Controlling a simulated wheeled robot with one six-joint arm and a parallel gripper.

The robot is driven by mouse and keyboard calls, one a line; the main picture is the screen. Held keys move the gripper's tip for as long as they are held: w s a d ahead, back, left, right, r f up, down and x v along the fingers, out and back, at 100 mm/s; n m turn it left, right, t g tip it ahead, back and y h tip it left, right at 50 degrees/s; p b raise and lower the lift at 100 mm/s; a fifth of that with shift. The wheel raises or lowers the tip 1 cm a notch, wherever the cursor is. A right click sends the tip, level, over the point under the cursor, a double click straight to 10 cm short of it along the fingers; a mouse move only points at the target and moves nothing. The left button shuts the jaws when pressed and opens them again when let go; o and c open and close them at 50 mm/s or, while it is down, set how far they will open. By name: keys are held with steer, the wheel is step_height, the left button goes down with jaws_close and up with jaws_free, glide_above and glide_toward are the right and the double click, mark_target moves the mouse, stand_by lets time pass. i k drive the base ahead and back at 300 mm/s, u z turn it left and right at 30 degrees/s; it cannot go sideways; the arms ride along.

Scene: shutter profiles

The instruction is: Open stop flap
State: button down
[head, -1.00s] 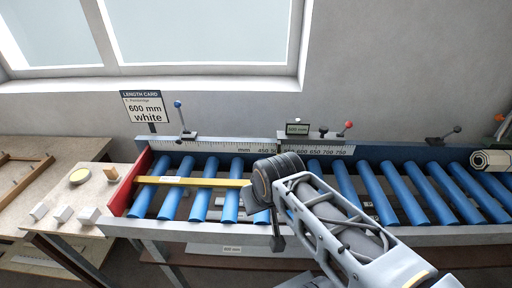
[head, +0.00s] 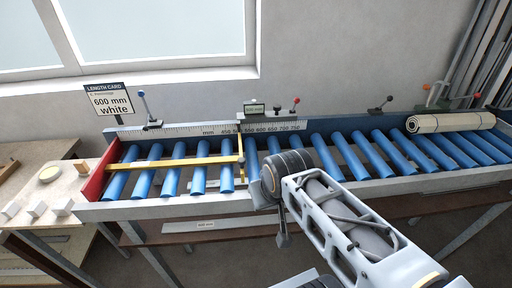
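A yellow crosswise bar (head: 240,150), which looks like the stop flap, reaches from the back scale to the front of the roller bed. It stands below a stop carriage with a small dark display (head: 254,109) and a red-knobbed lever (head: 295,104). A long yellow profile (head: 165,163) lies along the blue rollers, its right end close to the bar; I cannot tell whether they touch. My gripper (head: 283,240) hangs at the bed's front edge, right of the bar and apart from it. Its fingers are small and partly hidden by my wrist.
A blue-knobbed lever (head: 143,97) and a black-knobbed lever (head: 381,103) stand along the back rail (head: 345,124). A rolled mat (head: 450,121) lies at the right. A card (head: 109,103) reads 600 mm white.

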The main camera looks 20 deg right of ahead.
mark_target(242, 161)
steer(key=z, duration=0.2)
steer(key=i, duration=0.6)
steer(key=u, duration=2.4)
steer(key=k, duration=0.45)
steer(key=z, duration=1.1)
